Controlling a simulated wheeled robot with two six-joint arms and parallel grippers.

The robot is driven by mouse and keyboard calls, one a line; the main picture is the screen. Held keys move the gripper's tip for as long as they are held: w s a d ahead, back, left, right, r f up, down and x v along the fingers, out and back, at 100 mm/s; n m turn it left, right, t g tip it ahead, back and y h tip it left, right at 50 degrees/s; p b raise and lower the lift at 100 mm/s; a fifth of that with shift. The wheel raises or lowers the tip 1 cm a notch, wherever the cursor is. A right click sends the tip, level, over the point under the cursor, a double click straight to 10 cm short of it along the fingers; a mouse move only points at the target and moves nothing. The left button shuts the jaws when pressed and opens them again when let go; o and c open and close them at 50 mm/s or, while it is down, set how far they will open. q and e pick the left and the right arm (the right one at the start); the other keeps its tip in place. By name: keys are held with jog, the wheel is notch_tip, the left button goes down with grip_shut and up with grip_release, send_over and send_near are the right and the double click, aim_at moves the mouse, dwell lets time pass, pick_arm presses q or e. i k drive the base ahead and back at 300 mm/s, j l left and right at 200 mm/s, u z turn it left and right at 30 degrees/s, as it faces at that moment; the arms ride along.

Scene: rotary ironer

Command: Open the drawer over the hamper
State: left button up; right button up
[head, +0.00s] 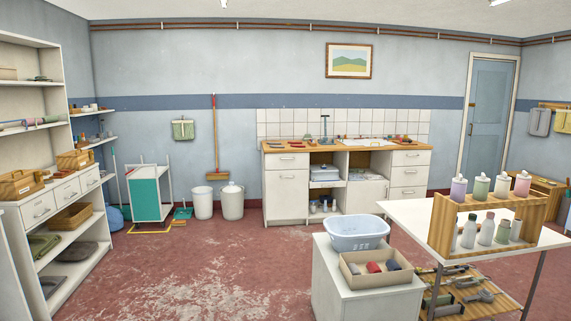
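No thing in view is plainly a hamper. The nearest match is a brown woven basket (71,217) on a shelf of the white shelf unit at the left. Above it is a row of white drawers, all shut: a left drawer (38,209), a middle drawer (67,193) and a right drawer (90,179). The middle drawer looks most nearly over the basket. The counter at the back wall also has shut drawers, at its left end (287,161) and right end (410,159). Neither of my grippers shows in the head view.
A white cabinet (350,296) with a blue basin (358,232) and an open box stands at the front right, beside a white table (405,212) with a bottle rack. Bins (203,203) and a cart stand at the back. The red floor (205,270) between is clear.

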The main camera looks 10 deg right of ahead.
aim_at(288, 161)
jog(key=i+z, duration=0.1)
jog(key=i, duration=0.7)
jog(key=i+u, duration=0.1)
jog(key=i, duration=0.7)
jog(key=i+l+u, duration=0.15)
jog(key=i, duration=0.65)
jog(key=i+z, duration=0.1)
jog(key=i, duration=0.75)
jog(key=i+j+z, duration=0.1)
jog(key=i, duration=0.7)
jog(key=i+j+z, duration=0.2)
jog(key=i, duration=1.45)
jog(key=i+l+z, duration=0.2)
jog(key=i+z, duration=0.15)
jog(key=i, duration=0.25)
jog(key=i+z, duration=0.3)
jog(key=i, duration=0.25)
jog(key=i+z, duration=0.35)
jog(key=i, duration=0.25)
